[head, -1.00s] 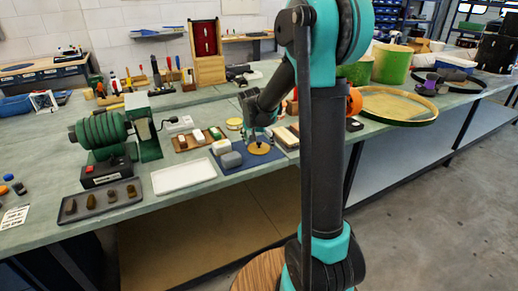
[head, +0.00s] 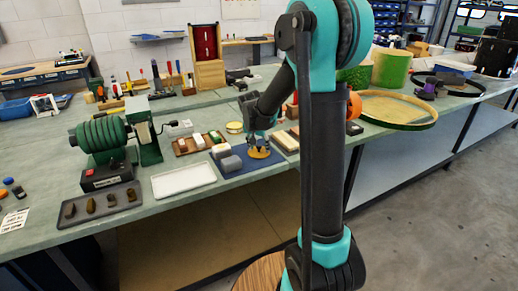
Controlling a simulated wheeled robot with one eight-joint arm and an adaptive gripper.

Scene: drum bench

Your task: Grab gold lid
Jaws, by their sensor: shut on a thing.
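The gold lid (head: 260,154) is a small round gold disc at the blue mat's far right part, in the head view. My gripper (head: 259,148) points down at it and is shut on it. The fingers cover part of the lid, and I cannot tell whether it is lifted off the mat. The blue mat (head: 236,176) lies on the green bench top, with grey and white blocks (head: 229,161) on its left part.
A round yellowish tin (head: 234,128) stands just behind the mat. A large hoop (head: 398,123) lies at the right.

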